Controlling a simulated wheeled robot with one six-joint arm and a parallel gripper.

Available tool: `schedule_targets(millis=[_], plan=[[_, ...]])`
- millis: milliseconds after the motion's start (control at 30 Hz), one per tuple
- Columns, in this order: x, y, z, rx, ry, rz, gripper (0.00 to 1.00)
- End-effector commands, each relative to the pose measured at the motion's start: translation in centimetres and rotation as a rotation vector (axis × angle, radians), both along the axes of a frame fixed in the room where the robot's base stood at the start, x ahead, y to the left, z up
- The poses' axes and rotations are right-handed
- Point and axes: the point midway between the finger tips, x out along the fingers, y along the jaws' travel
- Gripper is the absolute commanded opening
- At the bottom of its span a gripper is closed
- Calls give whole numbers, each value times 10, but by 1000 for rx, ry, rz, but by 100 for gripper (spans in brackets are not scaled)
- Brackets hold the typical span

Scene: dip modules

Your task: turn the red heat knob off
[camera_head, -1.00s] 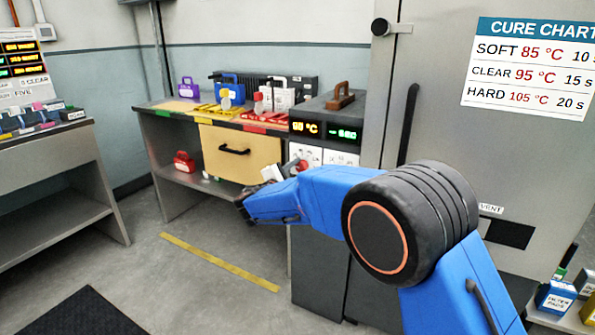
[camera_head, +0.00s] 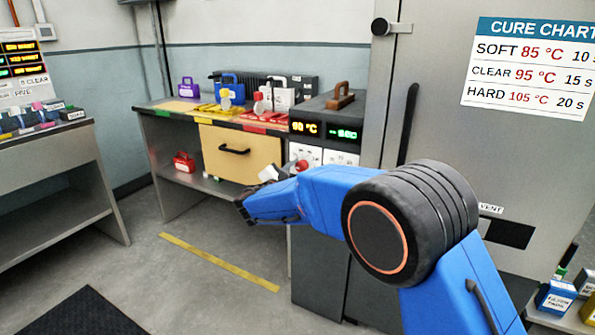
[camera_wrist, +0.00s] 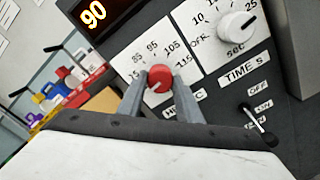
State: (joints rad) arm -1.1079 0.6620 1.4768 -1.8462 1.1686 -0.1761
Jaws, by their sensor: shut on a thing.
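The red heat knob (camera_wrist: 159,78) is on a white dial plate in the wrist view, with temperature numbers around it. A pale mark on the knob points to the lower left. My gripper (camera_wrist: 160,88) has one grey finger on each side of the knob and is shut on it. The finger and palm hide part of the dial's lower edge and its label. In the head view the red knob (camera_head: 302,166) shows just beyond my gripper, on the front of the dark control box (camera_head: 326,115).
A display (camera_wrist: 93,12) above the dial reads 90. To the right are a white seconds knob (camera_wrist: 237,26) and a black toggle switch (camera_wrist: 252,116). A yellow drawer (camera_head: 240,155) lies left of the box. A tall grey cabinet (camera_head: 440,110) stands on the right.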

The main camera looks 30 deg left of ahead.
Motion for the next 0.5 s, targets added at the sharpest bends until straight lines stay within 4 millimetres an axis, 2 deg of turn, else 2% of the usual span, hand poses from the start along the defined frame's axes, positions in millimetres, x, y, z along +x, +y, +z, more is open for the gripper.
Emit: schedule_targets(millis=[67, 100, 167, 500], plan=[[-1, 1, -2, -3, 3, 3, 9], [-1, 1, -2, -2, 3, 3, 36], [-1, 1, -2, -2, 2, 2, 50], [-2, 0, -1, 0, 1, 1, 50]])
